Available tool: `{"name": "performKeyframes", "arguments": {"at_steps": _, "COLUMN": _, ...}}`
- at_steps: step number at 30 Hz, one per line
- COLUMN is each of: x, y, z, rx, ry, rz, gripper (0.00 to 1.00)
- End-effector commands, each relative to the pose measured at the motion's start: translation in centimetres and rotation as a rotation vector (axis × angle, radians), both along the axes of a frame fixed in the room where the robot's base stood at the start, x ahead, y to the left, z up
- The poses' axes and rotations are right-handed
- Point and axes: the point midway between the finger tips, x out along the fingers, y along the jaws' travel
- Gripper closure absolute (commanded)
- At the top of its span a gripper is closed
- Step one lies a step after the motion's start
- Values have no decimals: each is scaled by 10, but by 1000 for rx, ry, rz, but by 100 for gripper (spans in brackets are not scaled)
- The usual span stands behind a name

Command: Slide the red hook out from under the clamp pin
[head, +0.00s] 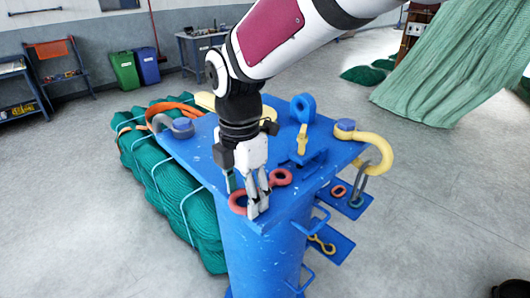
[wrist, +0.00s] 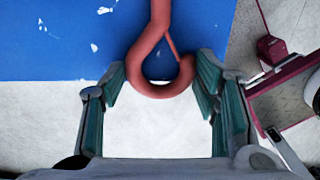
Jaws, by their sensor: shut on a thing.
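The red hook (head: 282,177) lies flat on the blue table top (head: 225,125), near its front corner. A low blue clamp (head: 305,159) stands behind the hook's far end. I cannot tell whether its pin lies over the hook.
A blue ring (head: 302,108) with a yellow piece (head: 302,140) stands farther back. A large yellow hook (head: 376,150) overhangs the right edge.

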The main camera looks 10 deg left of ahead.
Motion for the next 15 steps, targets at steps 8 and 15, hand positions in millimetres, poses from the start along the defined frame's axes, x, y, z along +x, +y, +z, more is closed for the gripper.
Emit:
{"name": "performKeyframes", "arguments": {"at_steps": 8, "x": 0, "y": 1, "z": 0, "rx": 1, "ry": 0, "rz": 1, "gripper": 43}}
{"name": "performKeyframes", "arguments": {"at_steps": 15, "x": 0, "y": 0, "z": 0, "rx": 1, "ry": -1, "rz": 1, "gripper": 21}}
